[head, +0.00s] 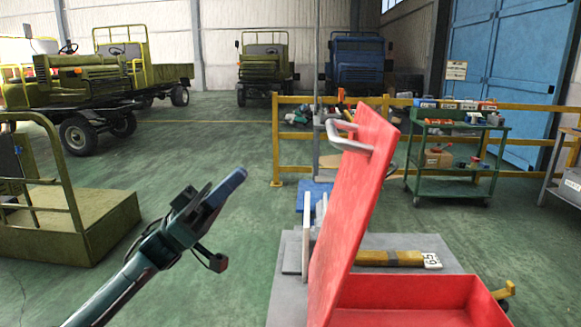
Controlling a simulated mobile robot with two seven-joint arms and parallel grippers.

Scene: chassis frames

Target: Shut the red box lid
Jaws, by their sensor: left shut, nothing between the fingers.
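The red box (420,300) stands at the lower right of the head view, its front part cut off by the bottom edge. Its red lid (350,225) is raised, standing open and tilted steeply, with a pale metal handle (345,138) near its top edge. My left gripper (236,178) is shut and empty. It is left of the lid, apart from it, and points up and to the right. My right gripper is not in view.
The box sits on a grey surface (400,243) with a yellow bar (390,258) beside it. A green cart (455,158) with tools stands behind on the right. A yellow railing (290,130) runs behind.

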